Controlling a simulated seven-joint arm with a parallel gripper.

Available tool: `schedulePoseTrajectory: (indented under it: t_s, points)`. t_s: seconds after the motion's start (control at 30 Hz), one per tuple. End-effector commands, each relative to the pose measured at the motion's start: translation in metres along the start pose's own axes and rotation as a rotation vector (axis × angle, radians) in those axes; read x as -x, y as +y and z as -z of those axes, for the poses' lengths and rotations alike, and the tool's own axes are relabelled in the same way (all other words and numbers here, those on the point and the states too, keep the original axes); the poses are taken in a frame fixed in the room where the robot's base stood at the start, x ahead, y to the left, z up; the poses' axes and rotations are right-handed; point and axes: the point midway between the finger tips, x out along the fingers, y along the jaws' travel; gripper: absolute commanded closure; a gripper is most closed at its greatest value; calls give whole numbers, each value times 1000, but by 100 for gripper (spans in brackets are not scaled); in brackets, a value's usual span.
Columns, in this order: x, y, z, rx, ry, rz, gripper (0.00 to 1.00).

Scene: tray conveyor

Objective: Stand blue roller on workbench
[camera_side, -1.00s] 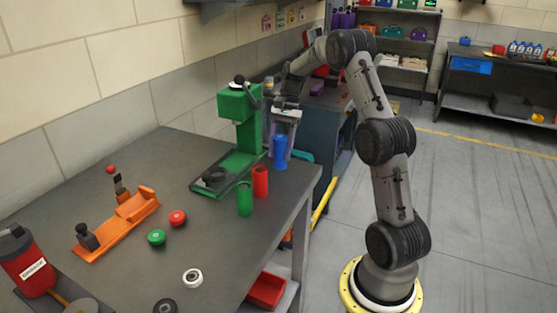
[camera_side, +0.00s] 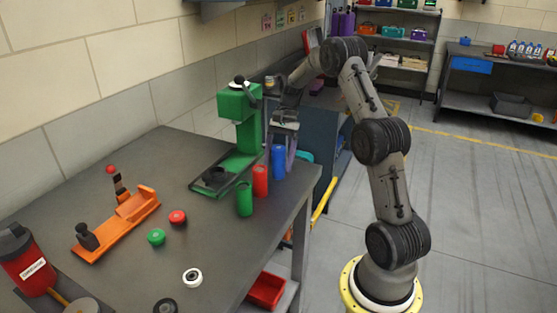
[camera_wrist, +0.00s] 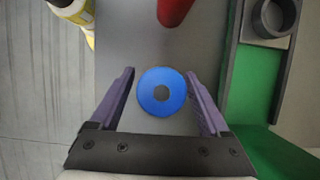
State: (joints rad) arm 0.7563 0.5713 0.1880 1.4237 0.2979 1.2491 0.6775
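The blue roller (camera_side: 278,162) stands upright at the far end of the workbench (camera_side: 215,255), just behind and right of the red roller (camera_side: 260,181). It appears to rest on the bench top. My gripper (camera_side: 281,150) is over it, pointing down, with purple fingers on either side. In the wrist view the round blue end of the roller (camera_wrist: 150,92) with its dark centre hole lies between the fingers of my gripper (camera_wrist: 160,74). A narrow gap shows on each side, so the gripper looks open around it.
A green press (camera_side: 240,105) stands close left of the roller, and its green base (camera_wrist: 247,90) is near the right finger. A green roller (camera_side: 245,198) stands in front of the red one. An orange fixture (camera_side: 125,220) and several caps lie left; the bench middle is clear.

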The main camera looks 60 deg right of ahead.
Motion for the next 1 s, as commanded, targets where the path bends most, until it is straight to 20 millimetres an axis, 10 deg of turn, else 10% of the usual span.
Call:
schedulePoseTrajectory:
  t_s: [0.37, 1.0]
  points:
    - [5, 0, -1, 0, 1, 1, 18]
    - [113, 0, 0, -1, 2, 2, 18]
